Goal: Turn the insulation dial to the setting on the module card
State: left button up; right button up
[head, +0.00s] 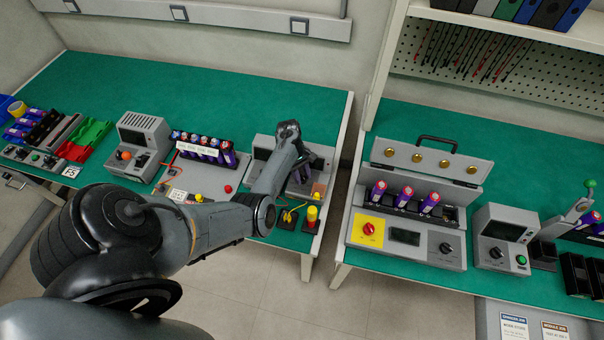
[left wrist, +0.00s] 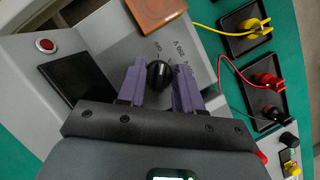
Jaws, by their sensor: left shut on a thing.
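The insulation dial (left wrist: 159,73) is a round black knob on a grey sloped panel in the left wrist view. My left gripper (left wrist: 160,85) has its two purple fingers on either side of it and is shut on it. Small printed setting marks lie around the dial; the fingers cover part of them and I cannot tell the pointed setting. In the head view my left gripper (head: 303,174) is at the grey tester (head: 264,142), largely hidden by my arm. A small white card (head: 178,195) lies left of it; its text is too small to read. My right gripper is not in view.
Beside the dial are a dark screen (left wrist: 76,78), a red button (left wrist: 46,45) and a brown block (left wrist: 158,11). Yellow clips (left wrist: 250,26) and red clips (left wrist: 267,80) with leads sit close on the right. A floor gap separates the two green benches.

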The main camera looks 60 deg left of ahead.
pick_arm(q)
jog(key=m+g+p, duration=0.1)
jog(key=m, duration=0.2)
jog(key=shift+m+g+y, duration=0.3)
jog(key=shift+m+g, duration=0.2)
jog(key=shift+m, duration=0.8)
jog(key=o, duration=1)
jog(key=shift+w, duration=0.1)
jog(key=shift+r, duration=0.1)
jog(key=shift+a+r, duration=0.15)
jog(key=shift+r, duration=0.1)
jog(key=p+v, duration=0.1)
jog(key=v, duration=0.9)
jog(key=shift+w+a+p, duration=0.1)
jog(key=shift+p, duration=0.2)
